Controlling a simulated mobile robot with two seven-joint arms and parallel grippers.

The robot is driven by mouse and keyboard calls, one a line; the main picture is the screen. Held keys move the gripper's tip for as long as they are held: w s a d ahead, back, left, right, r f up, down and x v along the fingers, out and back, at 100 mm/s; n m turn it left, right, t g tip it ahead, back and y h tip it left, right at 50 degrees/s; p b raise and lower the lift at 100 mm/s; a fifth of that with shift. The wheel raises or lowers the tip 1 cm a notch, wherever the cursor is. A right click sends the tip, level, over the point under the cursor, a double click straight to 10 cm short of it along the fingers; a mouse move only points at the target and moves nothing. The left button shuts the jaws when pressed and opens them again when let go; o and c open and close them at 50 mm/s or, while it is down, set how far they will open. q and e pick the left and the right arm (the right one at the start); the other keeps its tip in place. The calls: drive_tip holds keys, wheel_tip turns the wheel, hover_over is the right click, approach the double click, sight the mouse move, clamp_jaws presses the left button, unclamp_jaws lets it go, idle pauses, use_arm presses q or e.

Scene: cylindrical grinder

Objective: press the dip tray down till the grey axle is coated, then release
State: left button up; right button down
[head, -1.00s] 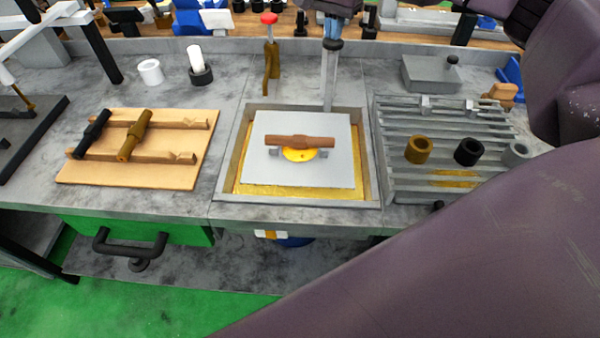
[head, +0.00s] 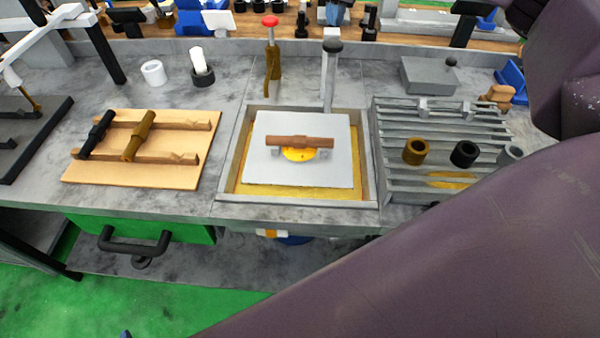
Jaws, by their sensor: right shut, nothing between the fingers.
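The dip tray, a flat light-grey plate (head: 265,174), sits in a square grey frame with yellow liquid showing around its edges. An axle (head: 318,143) lies across small supports on the plate, above a yellow patch. It looks brown, not grey. Behind the tray stands a grey post (head: 329,85) with a black knob.
A wooden board (head: 95,178) at left holds a black and a brown axle. A slatted grey rack (head: 395,185) at right bears brown, black and grey rings. A red-topped brown stand (head: 271,50) is behind the tray. My right arm covers the lower right.

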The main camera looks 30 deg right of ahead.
drive_tip(key=shift+r+p, duration=0.55)
drive_tip(key=shift+r, duration=0.95)
